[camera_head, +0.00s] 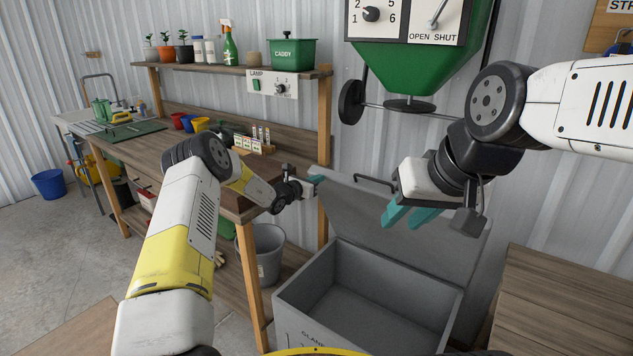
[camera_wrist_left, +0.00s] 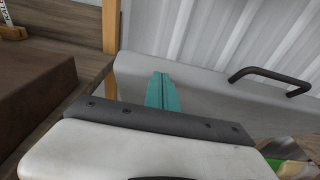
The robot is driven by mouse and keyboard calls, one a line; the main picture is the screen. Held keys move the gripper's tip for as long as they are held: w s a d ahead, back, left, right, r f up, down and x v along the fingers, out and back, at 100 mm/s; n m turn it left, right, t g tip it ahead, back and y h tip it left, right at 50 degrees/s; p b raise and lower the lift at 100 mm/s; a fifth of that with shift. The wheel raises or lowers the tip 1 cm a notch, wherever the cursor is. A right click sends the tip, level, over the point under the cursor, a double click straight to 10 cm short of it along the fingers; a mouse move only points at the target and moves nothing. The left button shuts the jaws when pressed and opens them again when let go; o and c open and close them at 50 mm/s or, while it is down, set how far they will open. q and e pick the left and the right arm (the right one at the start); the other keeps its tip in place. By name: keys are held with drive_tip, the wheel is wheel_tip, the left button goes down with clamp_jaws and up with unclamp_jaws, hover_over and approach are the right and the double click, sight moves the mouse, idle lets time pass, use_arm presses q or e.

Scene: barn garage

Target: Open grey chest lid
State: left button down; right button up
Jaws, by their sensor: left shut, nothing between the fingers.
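The grey chest (camera_head: 300,297) stands open on the floor, its empty inside showing. Its lid (camera_head: 430,228) is raised and tilted back toward the metal wall; the lid also fills the middle of the left wrist view (camera_wrist_left: 210,98). A dark bar handle (camera_head: 375,183) is on the lid's upper edge, and it shows in the left wrist view (camera_wrist_left: 270,80). My left gripper (camera_head: 316,179) is shut and empty at the lid's upper left corner; whether it touches is unclear. My right gripper (camera_head: 405,222) appears open and empty, in front of the lid.
A wooden workbench (camera_head: 140,153) with a shelf stands at left, its post close to my left gripper. A grey bucket (camera_head: 265,250) sits beneath it. A green hopper (camera_head: 415,65) hangs above the lid. A wooden surface (camera_head: 565,300) lies right of the chest.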

use_arm(q)
drive_tip(key=v, duration=0.7)
drive_tip(key=s+d+r+m+g+h, duration=0.3)
drive_tip(key=s+d+r+m+g, duration=0.15)
drive_tip(key=s+r+m, duration=0.6)
drive_tip(key=s+d+r+m+g+y, duration=0.1)
drive_tip(key=s+r+m+g, duration=0.1)
drive_tip(key=s+r+m, duration=0.4)
drive_tip(key=s+d+r+m+g, duration=0.15)
drive_tip(key=s+r, duration=0.25)
drive_tip(key=s, duration=0.5)
drive_tip(key=s+a+m+y, duration=0.4)
drive_tip(key=s+a, duration=0.5)
drive_tip(key=s, duration=0.3)
drive_tip(key=s+a+m+y, duration=0.5)
drive_tip(key=s+a+m, duration=0.2)
drive_tip(key=s, duration=0.6)
drive_tip(key=shift+s+a+r+t+y, duration=0.3)
drive_tip(key=shift+a+r+t, duration=0.1)
drive_tip(key=shift+a, duration=0.6)
